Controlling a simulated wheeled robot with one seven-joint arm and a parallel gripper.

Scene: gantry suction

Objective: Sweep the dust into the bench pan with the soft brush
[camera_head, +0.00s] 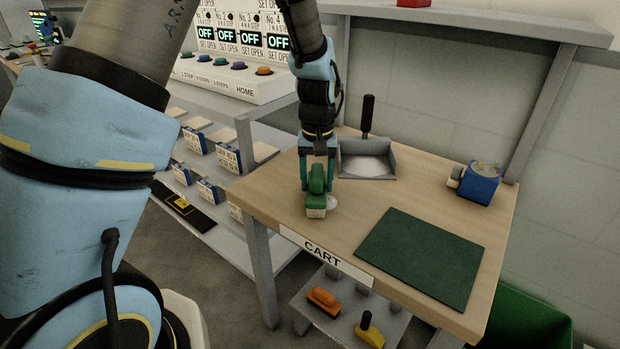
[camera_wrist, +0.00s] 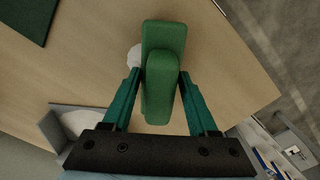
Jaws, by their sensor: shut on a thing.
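My gripper (camera_head: 318,165) is shut on a green-handled brush (camera_head: 316,190) with pale bristles, above the wooden bench top. In the wrist view the green brush (camera_wrist: 162,65) sits between both fingers and hides part of a white dust patch (camera_wrist: 134,56). The dust patch (camera_head: 331,202) shows just right of the bristles in the head view. I cannot tell whether the bristles touch the bench. The grey bench pan (camera_head: 388,172), with a black upright handle, lies behind the brush and holds pale dust. The pan's edge (camera_wrist: 62,125) also shows at lower left in the wrist view.
A dark green mat (camera_head: 422,257) lies at the bench's front right. A small blue box-like device (camera_head: 479,184) stands at the back right. A shelf under the bench holds an orange brush (camera_head: 323,301) and a yellow tool (camera_head: 369,331). A control panel (camera_head: 240,60) stands to the left.

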